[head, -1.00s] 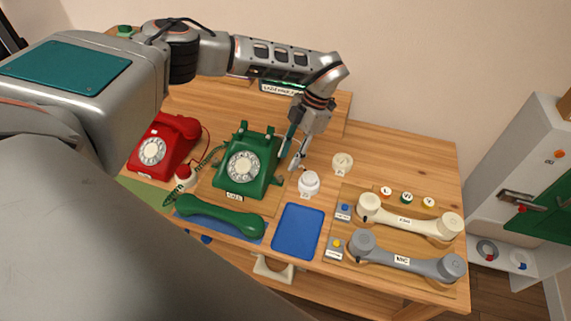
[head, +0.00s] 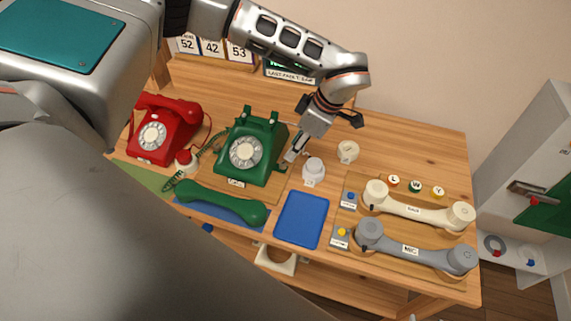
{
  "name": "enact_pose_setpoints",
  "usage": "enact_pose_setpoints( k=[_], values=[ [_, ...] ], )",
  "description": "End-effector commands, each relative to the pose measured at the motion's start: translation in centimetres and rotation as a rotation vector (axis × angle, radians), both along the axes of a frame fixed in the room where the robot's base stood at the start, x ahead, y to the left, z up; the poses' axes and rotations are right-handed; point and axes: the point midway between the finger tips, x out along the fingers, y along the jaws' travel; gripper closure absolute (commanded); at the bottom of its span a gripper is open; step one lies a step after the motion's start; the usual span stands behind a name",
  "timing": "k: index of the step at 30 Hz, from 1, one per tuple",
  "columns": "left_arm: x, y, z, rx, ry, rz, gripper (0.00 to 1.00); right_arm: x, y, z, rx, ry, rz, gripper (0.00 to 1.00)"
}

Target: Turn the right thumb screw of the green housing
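The green housing (head: 262,143) is a dial phone body with a white dial, standing on a wooden board at the left middle of the table. Its right thumb screw is a small knob at the lower right side (head: 282,168), partly hard to make out. My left gripper (head: 291,156) points down at the right side of the housing, with its fingertips close by the screw. The fingers look close together, but I cannot tell whether they touch or hold the screw. My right gripper is not in view.
A green handset (head: 220,203) lies in front of the housing, beside a blue tray (head: 302,220). A red phone (head: 165,131) stands to the left. White round parts (head: 314,168) stand right of my gripper. Cream (head: 415,209) and grey (head: 413,249) handsets lie at the right.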

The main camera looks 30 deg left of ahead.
Motion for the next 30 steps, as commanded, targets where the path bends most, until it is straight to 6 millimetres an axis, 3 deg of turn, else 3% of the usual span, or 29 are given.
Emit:
enact_pose_setpoints(
  k=[5,18,30],
  values=[
    [-0.5,0.3,-0.8,0.005,0.010,-0.076,0.68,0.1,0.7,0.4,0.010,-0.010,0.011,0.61],
    [-0.8,2.6,-6.4,0.005,0.009,-0.071,0.68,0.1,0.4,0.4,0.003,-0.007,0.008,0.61],
    [-0.8,3.0,-7.3,0.005,0.007,-0.071,0.68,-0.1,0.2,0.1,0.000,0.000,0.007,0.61]
  ],
)
